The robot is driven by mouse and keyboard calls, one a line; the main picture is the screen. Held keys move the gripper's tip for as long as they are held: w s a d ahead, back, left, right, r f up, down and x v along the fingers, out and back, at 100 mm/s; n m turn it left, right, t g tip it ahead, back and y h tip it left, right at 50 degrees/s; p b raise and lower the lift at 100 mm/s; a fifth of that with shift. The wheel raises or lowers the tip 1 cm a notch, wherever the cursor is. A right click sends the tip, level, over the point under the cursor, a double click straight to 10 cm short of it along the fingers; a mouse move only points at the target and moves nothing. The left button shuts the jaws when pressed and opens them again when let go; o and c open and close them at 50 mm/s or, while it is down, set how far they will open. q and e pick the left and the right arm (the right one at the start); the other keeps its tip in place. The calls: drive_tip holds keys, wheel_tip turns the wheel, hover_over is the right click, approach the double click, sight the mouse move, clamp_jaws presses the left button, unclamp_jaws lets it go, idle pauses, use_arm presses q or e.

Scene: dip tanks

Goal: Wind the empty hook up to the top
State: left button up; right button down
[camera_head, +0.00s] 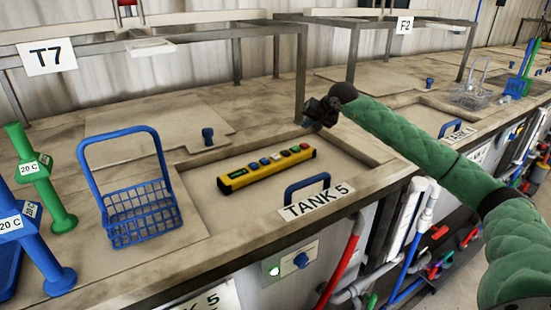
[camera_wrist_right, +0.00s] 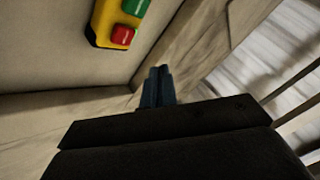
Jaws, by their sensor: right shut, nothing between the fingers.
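A yellow control pendant (camera_head: 267,169) with several coloured buttons lies on the lid of Tank 5. Its red and green button end, the pendant (camera_wrist_right: 103,22), also shows at the top of the right wrist view. My right gripper (camera_head: 308,124) is just beyond the pendant's red-button end, apart from it, near the back edge of the tank. Its fingers are shut and empty in the right wrist view (camera_wrist_right: 158,88). No hook can be made out in either view. My left gripper is out of view.
A blue wire basket (camera_head: 143,213) stands left of the pendant. A blue handle (camera_head: 307,187) rises from the lid by the TANK 5 label. Metal frames (camera_head: 302,75) stand behind. Green and blue posts (camera_head: 42,180) are at the far left.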

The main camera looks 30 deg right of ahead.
idle(0.5)
drive_tip(key=shift+r, duration=0.25)
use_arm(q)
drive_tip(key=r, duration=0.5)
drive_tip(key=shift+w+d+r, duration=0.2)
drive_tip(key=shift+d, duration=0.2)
use_arm(e)
drive_tip(key=s+a+r+m+y, duration=0.1)
drive_tip(key=s+a+r+m, duration=0.1)
drive_tip(key=a+m, duration=1)
drive_tip(key=r+m, duration=0.1)
drive_tip(key=m, duration=0.3)
drive_tip(key=shift+a+r+m, duration=0.15)
drive_tip(key=shift+a+m, duration=0.2)
drive_tip(key=shift+m, duration=0.05)
drive_tip(key=shift+s, duration=0.1)
